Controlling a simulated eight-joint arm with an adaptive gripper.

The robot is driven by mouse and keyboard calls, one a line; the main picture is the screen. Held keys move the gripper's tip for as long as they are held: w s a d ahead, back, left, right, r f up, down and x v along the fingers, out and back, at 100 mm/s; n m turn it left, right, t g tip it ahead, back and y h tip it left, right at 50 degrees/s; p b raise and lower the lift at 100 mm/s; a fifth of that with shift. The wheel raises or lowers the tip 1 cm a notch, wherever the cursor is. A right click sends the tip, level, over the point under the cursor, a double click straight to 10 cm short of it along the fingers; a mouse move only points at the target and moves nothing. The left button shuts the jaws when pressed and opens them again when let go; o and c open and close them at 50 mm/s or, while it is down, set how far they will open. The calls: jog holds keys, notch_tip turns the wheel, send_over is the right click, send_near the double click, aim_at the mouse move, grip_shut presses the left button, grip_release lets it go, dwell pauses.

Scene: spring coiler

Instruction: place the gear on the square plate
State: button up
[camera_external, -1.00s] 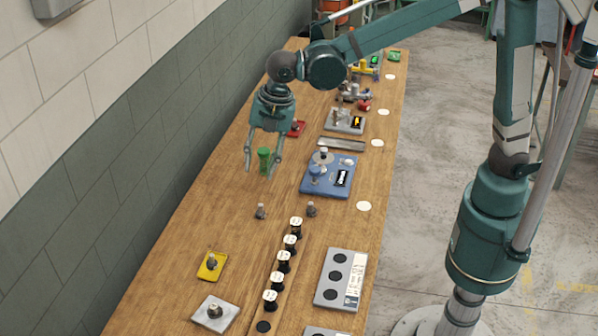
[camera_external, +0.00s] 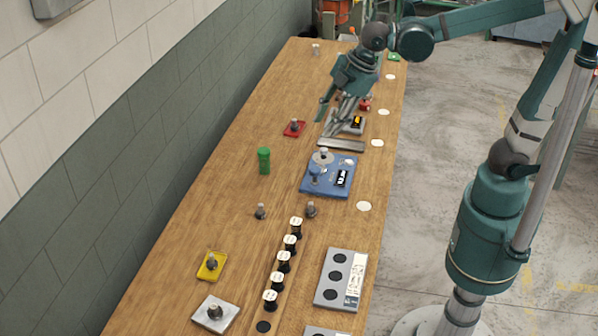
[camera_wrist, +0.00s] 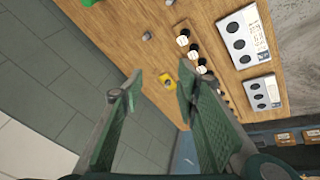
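No part is clearly recognisable as a gear; a round grey disc with a knob (camera_external: 322,157) on the blue device (camera_external: 313,187) might be one, but I cannot tell. A pale grey, roughly square plate (camera_external: 203,324) with a metal knob on it lies at the near left of the bench. Smaller yellow (camera_external: 205,272) and red (camera_external: 289,131) plates also carry knobs. My gripper (camera_external: 335,112) is over the far part of the bench, above the grey metal bar.
A green cylinder (camera_external: 264,161) stands left of the blue device. Several black spools with white tops (camera_external: 284,257) form a row in front. A grey plate with dark round spots (camera_external: 341,279) lies at right. The wall borders the left side; bare wood lies between.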

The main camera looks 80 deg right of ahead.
jog(key=s+d+f+m+t, duration=0.1)
jog(key=s+d+f+m, duration=0.2)
jog(key=s+d+m, duration=0.2)
jog(key=s+d+f+m+t+h, duration=0.1)
jog(key=s+d+m, duration=0.4)
jog(key=s, duration=0.7)
jog(key=shift+d+f+m, duration=0.3)
jog(key=shift+d+f, duration=0.45)
jog(key=shift+f, duration=0.15)
